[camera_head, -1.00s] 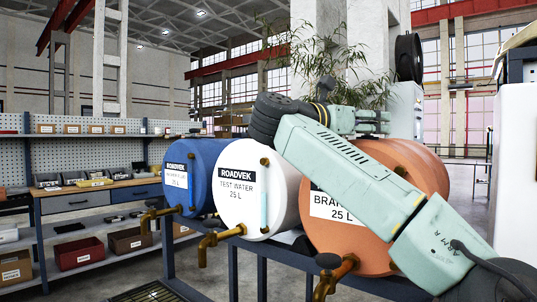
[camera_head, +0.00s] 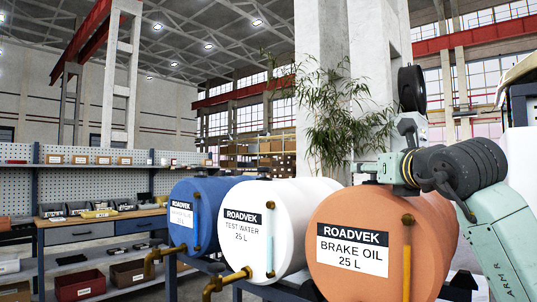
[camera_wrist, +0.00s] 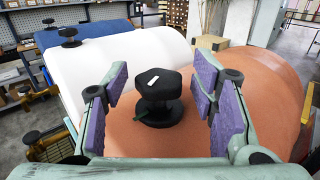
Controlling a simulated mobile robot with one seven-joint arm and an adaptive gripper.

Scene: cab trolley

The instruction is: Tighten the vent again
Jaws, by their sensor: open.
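The orange drum (camera_head: 335,212), labelled BRAKE OIL 25 L, lies on its side on a stand. Its vent, a black knob with a white mark on top (camera_wrist: 158,84), stands upright on the drum in the wrist view. My gripper (camera_wrist: 160,108) is open, with purple-padded fingers on the left and right of the knob. Gaps show between the pads and the knob, so the gripper does not hold it. In the head view my gripper (camera_head: 392,168) is at the top of the orange drum, and it largely hides the vent there.
A white drum labelled TEST WATER (camera_head: 285,230) and a blue drum (camera_head: 215,200) lie to the left, with black caps on top. Brass taps (camera_head: 225,283) stick out in front. A leafy plant (camera_head: 345,120) and a pillar stand behind. A workbench (camera_head: 90,228) is at the left.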

